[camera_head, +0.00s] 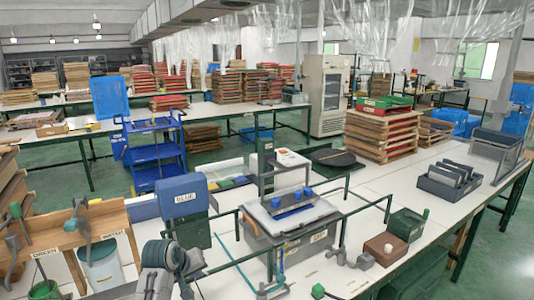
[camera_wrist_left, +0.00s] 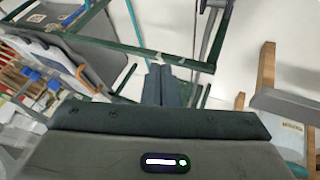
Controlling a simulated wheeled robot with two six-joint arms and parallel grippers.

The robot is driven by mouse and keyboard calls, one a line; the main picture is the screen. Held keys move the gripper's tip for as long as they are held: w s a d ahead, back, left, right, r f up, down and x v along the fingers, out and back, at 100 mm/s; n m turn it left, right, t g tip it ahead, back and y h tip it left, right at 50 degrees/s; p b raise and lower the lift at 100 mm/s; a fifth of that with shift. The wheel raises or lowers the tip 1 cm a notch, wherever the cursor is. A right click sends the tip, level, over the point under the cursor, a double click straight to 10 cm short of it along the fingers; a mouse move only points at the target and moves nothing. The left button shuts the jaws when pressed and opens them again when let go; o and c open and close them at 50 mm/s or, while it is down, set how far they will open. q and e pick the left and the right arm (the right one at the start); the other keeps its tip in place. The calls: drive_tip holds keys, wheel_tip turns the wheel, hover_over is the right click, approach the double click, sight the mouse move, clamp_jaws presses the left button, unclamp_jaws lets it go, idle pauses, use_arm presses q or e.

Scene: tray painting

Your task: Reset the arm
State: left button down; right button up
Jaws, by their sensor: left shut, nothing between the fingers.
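The fingers reach toward a dark green metal frame (camera_wrist_left: 120,40) over the white table. I cannot tell whether they touch the frame. The fingertips are hard to make out in the head view. My right gripper is not in view.
A grey tray (camera_head: 290,218) with blue-topped pieces sits inside the green frame. A white bucket (camera_head: 100,262) hangs by a wooden rack at left. A brown box (camera_head: 385,250), a green box (camera_head: 407,225) and a slotted grey rack (camera_head: 448,182) stand at right.

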use_arm(q)
drive_tip(key=s+a+f+m+y, duration=0.1)
drive_tip(key=s+a+f, duration=0.2)
drive_tip(key=s+f, duration=0.65)
drive_tip(key=s+a+f+m+g+y, duration=0.1)
drive_tip(key=s+a+m, duration=0.1)
drive_tip(key=s, duration=1.5)
drive_tip(key=s+a+f+m+g+y, duration=0.1)
drive_tip(key=s+a+m+g, duration=0.1)
drive_tip(key=s, duration=1.5)
wheel_tip(320, 180, down, 33)
drive_tip(key=a+g+b, duration=0.1)
drive_tip(key=a+b, duration=0.1)
drive_tip(key=a, duration=0.1)
drive_tip(key=s+f+g+b, duration=0.1)
drive_tip(key=s+f, duration=1.7)
drive_tip(key=f, duration=0.1)
drive_tip(key=shift+s+a+f, duration=0.15)
drive_tip(key=shift+a+f, duration=0.25)
drive_tip(key=shift+a, duration=0.05)
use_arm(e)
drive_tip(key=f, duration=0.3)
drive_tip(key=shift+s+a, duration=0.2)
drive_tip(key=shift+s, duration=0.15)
